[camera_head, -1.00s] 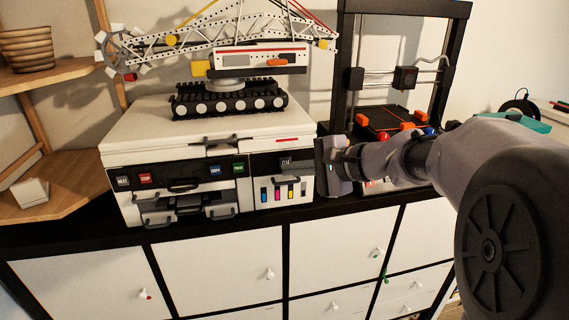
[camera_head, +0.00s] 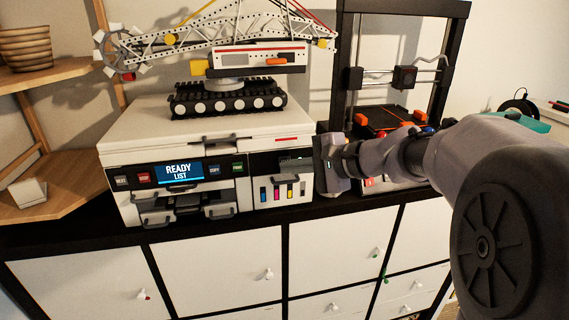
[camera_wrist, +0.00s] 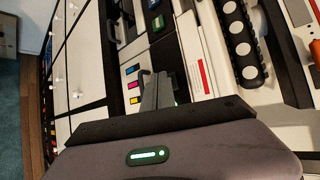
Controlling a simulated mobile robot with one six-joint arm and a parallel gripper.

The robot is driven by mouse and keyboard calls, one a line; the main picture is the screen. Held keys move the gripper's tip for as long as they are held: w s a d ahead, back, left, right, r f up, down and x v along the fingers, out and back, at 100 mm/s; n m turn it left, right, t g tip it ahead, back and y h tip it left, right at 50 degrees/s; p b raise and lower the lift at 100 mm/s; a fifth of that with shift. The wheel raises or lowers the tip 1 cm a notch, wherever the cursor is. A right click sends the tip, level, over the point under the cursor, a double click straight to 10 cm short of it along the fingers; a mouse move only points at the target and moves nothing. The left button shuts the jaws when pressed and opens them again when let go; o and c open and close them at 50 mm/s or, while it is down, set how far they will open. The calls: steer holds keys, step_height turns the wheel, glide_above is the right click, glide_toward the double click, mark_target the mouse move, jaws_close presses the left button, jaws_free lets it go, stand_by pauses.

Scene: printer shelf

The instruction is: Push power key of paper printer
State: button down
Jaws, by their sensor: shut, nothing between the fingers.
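The paper printer (camera_head: 205,140) is a white box with a black front panel on the cabinet top. Its screen (camera_head: 178,173) is lit blue and reads "READY LIST". Small keys sit on both sides of the screen: NEXT (camera_head: 122,181), a red STOP (camera_head: 144,178), a blue COPY (camera_head: 213,170) and a green one (camera_head: 238,168). My gripper (camera_head: 316,166) is shut and empty at the right end of the printer's front, by the ink section. In the wrist view its fingers (camera_wrist: 152,92) reach over the panel beside the coloured ink marks (camera_wrist: 133,86). The power key is hidden or not readable; contact cannot be told.
A toy crane on black tracks (camera_head: 228,102) stands on the printer lid. A black-framed 3D printer (camera_head: 385,120) stands to the right, behind my arm. White cabinet doors (camera_head: 215,270) lie below. A wooden shelf (camera_head: 50,195) is at the left.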

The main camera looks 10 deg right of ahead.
steer(key=s+b, duration=0.3)
steer(key=s, duration=0.4)
steer(key=shift+s, duration=0.25)
steer(key=s+a+f+n+g+h+b, duration=0.15)
steer(key=s+f+b, duration=0.25)
steer(key=f+b, duration=0.4)
steer(key=s+a+f+n+g+b, duration=0.1)
steer(key=s+a+f+n+b, duration=0.15)
steer(key=s+f+b, duration=0.6)
steer(key=s+a+f+n+g+h+b, duration=0.1)
steer(key=a+f+b, duration=0.25)
steer(key=f, duration=0.75)
steer(key=s+d+f+n+h+b, duration=0.1)
steer(key=s+f+b, duration=0.3)
steer(key=f, duration=0.5)
steer(key=s+d+f+n+h+b, duration=0.1)
steer(key=s+f+n+h+b, duration=0.2)
steer(key=f+b, duration=0.6)
steer(key=shift+s+d+f+g+b, duration=0.35)
steer(key=shift+s+d+f, duration=0.1)
steer(key=shift+s, duration=0.3)
steer(key=shift+a, duration=0.1)
